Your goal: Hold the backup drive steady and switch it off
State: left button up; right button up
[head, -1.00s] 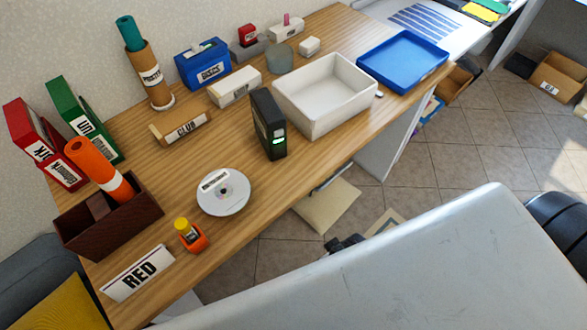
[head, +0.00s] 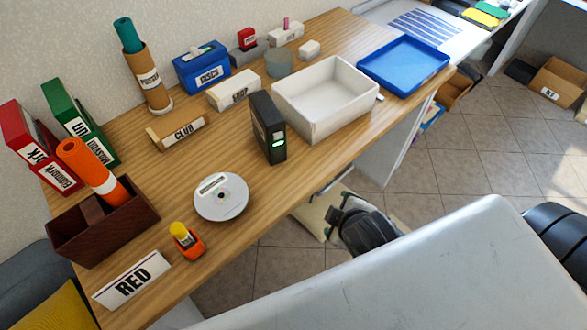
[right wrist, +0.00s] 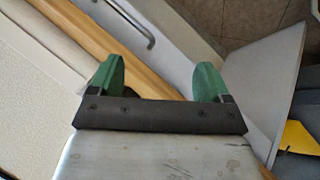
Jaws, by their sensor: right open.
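The backup drive (head: 268,128) is a black upright box with a lit green light on its front, standing near the front edge of the wooden desk in the head view. My right gripper (head: 338,207) is off the desk's front edge, to the right of and below the drive in the picture, apart from it. In the right wrist view its two green fingers (right wrist: 158,80) are spread wide with nothing between them. The drive does not show in that view. My left gripper is not in view.
A white bin (head: 325,98) stands close to the right of the drive. A disc (head: 221,197) lies to its left, with an orange-and-yellow item (head: 186,240) nearer the front edge. A handle (right wrist: 132,24) shows beside the desk edge.

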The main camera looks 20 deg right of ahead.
aim_at(278, 144)
jog(key=w+a+r+n+t, duration=0.1)
jog(key=w+n+t, duration=0.1)
jog(key=n, duration=0.4)
jog(key=w+a+r+n+t, duration=0.1)
jog(key=w+r+n+t, duration=0.1)
jog(key=n, duration=0.4)
jog(key=w+a+r+n+t, duration=0.1)
jog(key=w+n+t, duration=0.3)
jog(key=n, duration=0.3)
jog(key=shift+w+a+r, duration=0.1)
jog(key=shift+w+r, duration=0.3)
jog(key=shift+w, duration=0.2)
jog(key=a+n+y, duration=0.1)
jog(key=n, duration=0.1)
jog(key=w+a+r+n+t, duration=0.1)
jog(key=n, duration=0.2)
jog(key=a+n+t+y, duration=0.1)
jog(key=n, duration=0.2)
jog(key=shift+w+a+r+y, duration=0.15)
jog(key=shift+a+r+y, duration=0.1)
jog(key=shift+y, duration=0.05)
jog(key=shift+w+n, duration=0.15)
jog(key=shift+n, duration=0.15)
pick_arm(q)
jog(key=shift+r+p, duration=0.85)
pick_arm(e)
jog(key=w, duration=1)
jog(key=shift+w+a, duration=0.25)
jog(key=shift+c, duration=0.3)
